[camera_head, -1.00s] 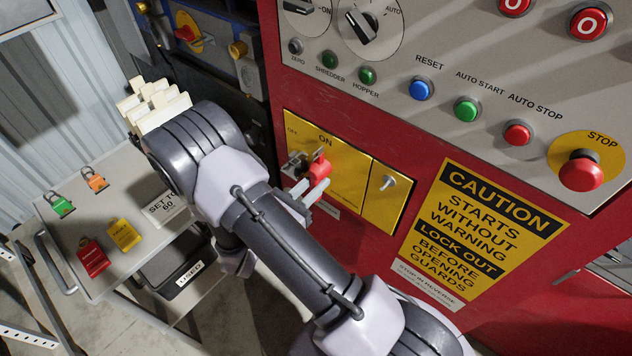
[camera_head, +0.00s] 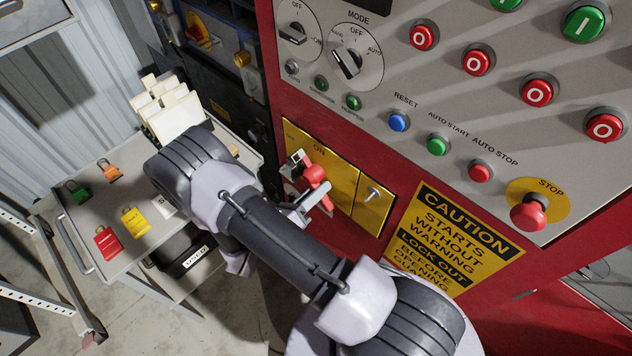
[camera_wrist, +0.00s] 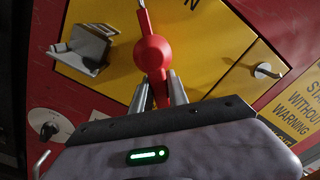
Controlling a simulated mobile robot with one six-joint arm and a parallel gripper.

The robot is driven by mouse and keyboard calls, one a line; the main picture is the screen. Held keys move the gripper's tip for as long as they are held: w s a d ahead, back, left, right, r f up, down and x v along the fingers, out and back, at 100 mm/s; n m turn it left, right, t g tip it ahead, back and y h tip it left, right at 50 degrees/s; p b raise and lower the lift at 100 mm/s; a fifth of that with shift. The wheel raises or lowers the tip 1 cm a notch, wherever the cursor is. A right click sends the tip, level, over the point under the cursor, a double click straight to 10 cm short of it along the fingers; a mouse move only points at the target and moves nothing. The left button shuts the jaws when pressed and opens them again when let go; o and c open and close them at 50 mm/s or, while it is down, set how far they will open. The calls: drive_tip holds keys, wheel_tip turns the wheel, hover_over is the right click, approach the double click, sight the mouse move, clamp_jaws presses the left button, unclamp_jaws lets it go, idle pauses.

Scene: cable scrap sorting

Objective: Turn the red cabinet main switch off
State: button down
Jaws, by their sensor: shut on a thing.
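The red main switch handle (camera_head: 314,174) sits on a yellow plate (camera_head: 343,180) low on the red cabinet. In the wrist view its round red hub (camera_wrist: 152,52) is in the middle, with a thin arm reaching up and the grip reaching down. My gripper (camera_head: 318,198) is shut on the grip at the lower end; in the wrist view its two fingers (camera_wrist: 161,92) flank it. The word ON is printed above the handle in the head view. A grey metal bracket (camera_wrist: 86,50) stands left of the handle. My arm hides part of the plate's lower edge.
The grey control panel above carries several buttons, including a red stop button (camera_head: 528,212). A small latch (camera_head: 373,194) is right of the switch. A trolley (camera_head: 75,235) with coloured padlocks and tags stands at left. A caution sign (camera_head: 455,235) is below right.

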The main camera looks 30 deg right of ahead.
sight(331, 178)
drive_tip(key=n+p, duration=0.1)
drive_tip(key=r+n, duration=0.1)
drive_tip(key=n, duration=0.1)
drive_tip(key=s+n+p, duration=0.1)
drive_tip(key=shift+d+r+n+p, duration=0.15)
drive_tip(key=shift+r+n+p, duration=0.15)
drive_tip(key=shift+p, duration=0.05)
drive_tip(key=shift+r+n+p, duration=0.3)
drive_tip(key=shift+n+p, duration=0.2)
drive_tip(key=shift+n, duration=0.55)
drive_tip(key=shift+r+n+p, duration=0.3)
drive_tip(key=shift+n+p, duration=0.2)
drive_tip(key=shift+n, duration=0.55)
drive_tip(key=c, duration=1.3)
unclamp_jaws()
drive_tip(key=p+v, duration=0.1)
drive_tip(key=v, duration=1.6)
drive_tip(key=shift+s+a+r, duration=0.1)
drive_tip(key=shift+s+a, duration=0.05)
drive_tip(key=shift+a, duration=0.05)
